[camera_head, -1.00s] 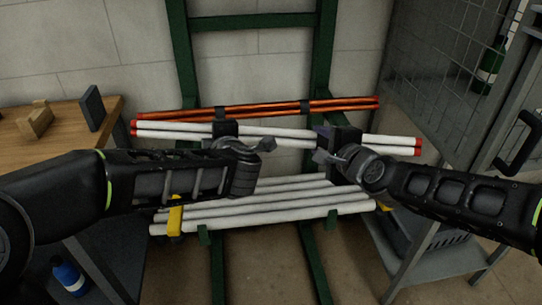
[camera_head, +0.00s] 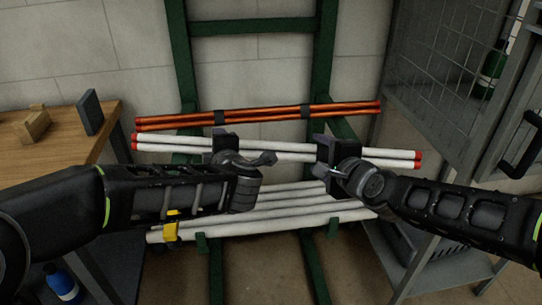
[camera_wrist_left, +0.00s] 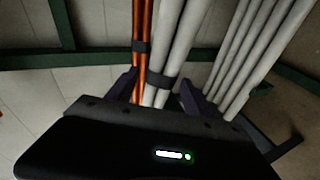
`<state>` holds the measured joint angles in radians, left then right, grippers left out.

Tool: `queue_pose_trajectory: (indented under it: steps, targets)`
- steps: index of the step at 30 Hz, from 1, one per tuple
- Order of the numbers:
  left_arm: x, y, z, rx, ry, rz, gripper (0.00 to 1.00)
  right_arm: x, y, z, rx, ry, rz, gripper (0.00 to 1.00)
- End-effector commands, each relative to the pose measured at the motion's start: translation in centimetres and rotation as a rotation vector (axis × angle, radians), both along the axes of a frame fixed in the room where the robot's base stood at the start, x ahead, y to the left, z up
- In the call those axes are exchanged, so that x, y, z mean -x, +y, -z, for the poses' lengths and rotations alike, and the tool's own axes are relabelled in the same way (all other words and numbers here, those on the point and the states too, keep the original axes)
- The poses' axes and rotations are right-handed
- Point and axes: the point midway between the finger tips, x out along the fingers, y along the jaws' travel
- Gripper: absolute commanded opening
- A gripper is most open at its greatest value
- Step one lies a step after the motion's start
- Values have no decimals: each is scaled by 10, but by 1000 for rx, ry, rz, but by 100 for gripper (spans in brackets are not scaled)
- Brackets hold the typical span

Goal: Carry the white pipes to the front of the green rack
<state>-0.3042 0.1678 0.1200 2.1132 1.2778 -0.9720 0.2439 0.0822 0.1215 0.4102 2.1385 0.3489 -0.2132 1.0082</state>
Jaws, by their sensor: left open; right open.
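A pair of white pipes (camera_head: 279,151) with red ends lies across the front of the green rack (camera_head: 182,58), below the copper pipes. My left gripper (camera_head: 222,140) is open at the left part of this pair. In the left wrist view its fingers (camera_wrist_left: 161,90) stand either side of the white pipes (camera_wrist_left: 176,50), near a dark strap. My right gripper (camera_head: 324,151) is open at the right part of the pair; its fingertips partly hide the pipes. Several more white pipes (camera_head: 290,207) lie lower on the rack. What supports the upper pair is hard to see.
Strapped copper pipes (camera_head: 262,115) lie close above and behind the pair. A wooden bench (camera_head: 75,140) stands left. A grey mesh cage (camera_head: 440,85) and metal cart (camera_head: 440,265) stand right. A blue bottle (camera_head: 64,283) is at lower left.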

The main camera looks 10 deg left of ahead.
Motion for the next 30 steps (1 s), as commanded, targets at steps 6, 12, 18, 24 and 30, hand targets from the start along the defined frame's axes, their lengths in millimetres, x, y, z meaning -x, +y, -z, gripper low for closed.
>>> queue_pose_trajectory:
  steps: [6, 12, 18, 24, 30]
  targets:
    - [24, -11, -11, 0, -3, 3, 60, 0, 0, 0, 0, 0, 0, 60]
    - [60, -28, -26, 1, -4, 4, 60, 0, 0, 0, 0, 0, 0, 60]
    - [89, -40, -38, 1, -3, 3, 60, 0, 0, 0, 0, 0, 0, 60]
    - [99, -44, -41, 0, 0, 0, 60, 0, 0, 0, 0, 0, 0, 60]
    - [99, -44, -41, -1, 0, 0, 60, 0, 0, 0, 0, 0, 0, 60]
